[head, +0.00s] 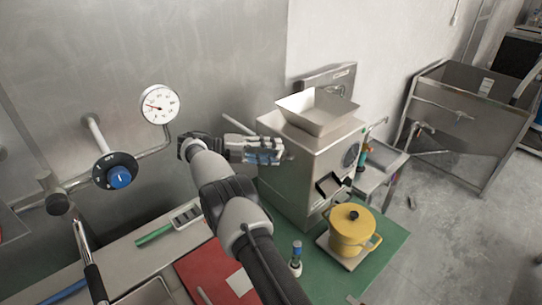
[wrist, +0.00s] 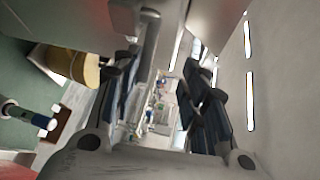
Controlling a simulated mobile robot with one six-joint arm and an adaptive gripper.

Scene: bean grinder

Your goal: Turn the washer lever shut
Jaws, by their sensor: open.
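A pale rod-like lever (head: 238,125) sticks out to the left of the steel bean grinder (head: 312,160), near its upper side. I cannot tell for sure that it is the washer lever. My gripper (head: 272,150) is beside the grinder's left side, just below this rod, with its fingers pointing right. In the wrist view my gripper (wrist: 160,75) has its two dark fingers apart with nothing held between them. A grey bar (wrist: 150,38) shows there near the top, close to the left finger. I cannot tell whether it touches.
A gauge (head: 159,104) and blue knob (head: 120,177) are at the left wall. A steel sink (head: 470,125) stands at right.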

